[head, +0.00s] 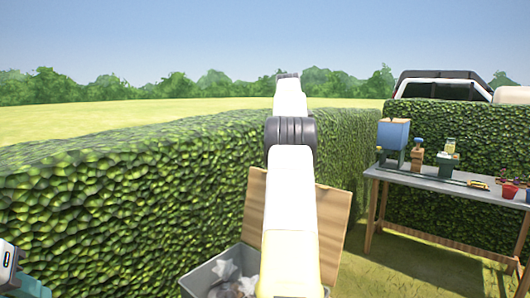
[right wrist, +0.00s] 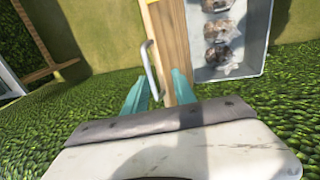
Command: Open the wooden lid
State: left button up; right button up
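The wooden lid (head: 333,218) stands raised and tilted behind the grey box (head: 203,275), partly hidden by my right arm. In the right wrist view the lid (right wrist: 171,35) shows as a narrow wooden board with a metal handle (right wrist: 149,65). My right gripper (right wrist: 160,76) is open, with teal fingers on either side of the handle's near end; I cannot tell whether they touch it. The open box (right wrist: 255,60) holds several brownish lumps. My left gripper (head: 33,286) is only partly in view at the lower left corner, away from the lid.
A hedge (head: 130,190) runs behind and left of the box. A work table (head: 440,184) with a blue container (head: 393,134), bottles, tools and red pots stands at the right. Open grass (head: 410,270) lies between box and table.

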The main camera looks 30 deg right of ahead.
jog(key=shift+a+r, duration=0.2)
jog(key=shift+r, duration=1)
jog(key=s+a+r+m+t+y, duration=0.1)
jog(key=s+a+r, duration=0.15)
jog(key=a, duration=0.55)
jog(key=s+a+r+t, duration=0.15)
jog(key=s+a, duration=0.25)
jog(key=a, duration=0.4)
jog(key=s+a+r+m+t+y, duration=0.1)
jog(key=s+a, duration=0.3)
jog(key=a, duration=0.4)
jog(key=s+a+f+m+t+y, duration=0.1)
jog(key=s+a+f+t, duration=0.1)
jog(key=s+a+f, duration=1.1)
jog(key=s+a, duration=0.3)
jog(key=s, duration=0.1)
jog(key=shift+s+f+y, duration=0.35)
jog(key=shift+y, duration=0.05)
